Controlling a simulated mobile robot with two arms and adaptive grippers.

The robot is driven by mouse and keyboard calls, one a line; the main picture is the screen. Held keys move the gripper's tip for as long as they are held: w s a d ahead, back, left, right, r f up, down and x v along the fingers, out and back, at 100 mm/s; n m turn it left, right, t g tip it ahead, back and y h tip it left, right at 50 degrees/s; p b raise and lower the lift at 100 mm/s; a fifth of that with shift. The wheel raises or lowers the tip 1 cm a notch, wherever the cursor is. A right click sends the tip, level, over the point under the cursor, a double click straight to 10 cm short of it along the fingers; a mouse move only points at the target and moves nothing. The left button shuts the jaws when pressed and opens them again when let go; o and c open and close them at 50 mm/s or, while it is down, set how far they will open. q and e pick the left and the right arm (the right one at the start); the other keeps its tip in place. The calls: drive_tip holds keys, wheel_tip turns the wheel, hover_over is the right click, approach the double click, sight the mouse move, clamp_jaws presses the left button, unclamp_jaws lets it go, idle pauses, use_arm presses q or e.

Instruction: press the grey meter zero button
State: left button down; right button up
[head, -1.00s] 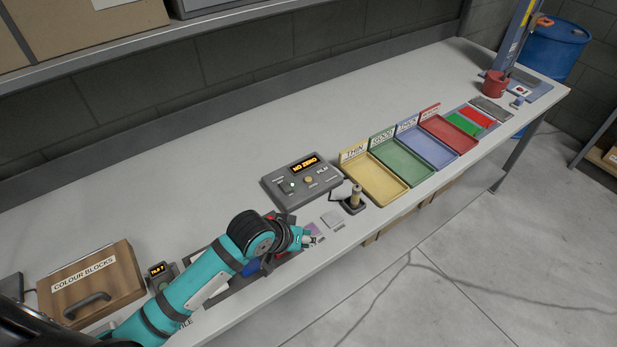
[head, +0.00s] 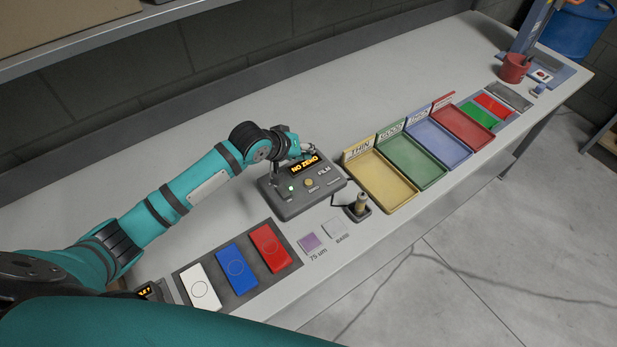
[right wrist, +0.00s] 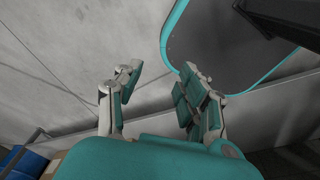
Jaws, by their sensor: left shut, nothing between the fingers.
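The grey film meter (head: 330,190) sits on the bench in the head view. Its display reads NO ZERO. A round tan button (head: 309,182) is on its top face, with a small label below it that is too small to read surely. A small green light (head: 291,188) glows to its left. My left gripper (head: 303,150) is shut and empty, over the back of the meter, behind the tan button and apart from it. My right gripper (right wrist: 160,85) shows in the right wrist view, open and empty, with its fingers apart.
A probe in a stand (head: 360,205) is right of the meter. Yellow (head: 401,202), green, blue and red trays stand further right. White, blue and red plates lie in a dark holder (head: 245,295) in front. The bench behind the meter is clear.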

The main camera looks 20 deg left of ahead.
use_arm(q)
drive_tip(key=b, duration=0.8)
hover_over(307, 180)
wheel_tip(307, 180, down, 7)
drive_tip(key=shift+s+a+r, duration=0.1)
drive_tip(key=shift+f, duration=1.1)
use_arm(e)
wheel_tip(307, 180, down, 9)
drive_tip(key=shift+s+r, duration=0.2)
drive_tip(key=shift+d, duration=0.2)
drive_tip(key=shift+w+d, duration=0.2)
drive_tip(key=shift+w, duration=0.05)
use_arm(q)
drive_tip(key=shift+f, duration=0.1)
use_arm(e)
drive_tip(key=shift+a+r, duration=0.1)
drive_tip(key=shift+a, duration=0.1)
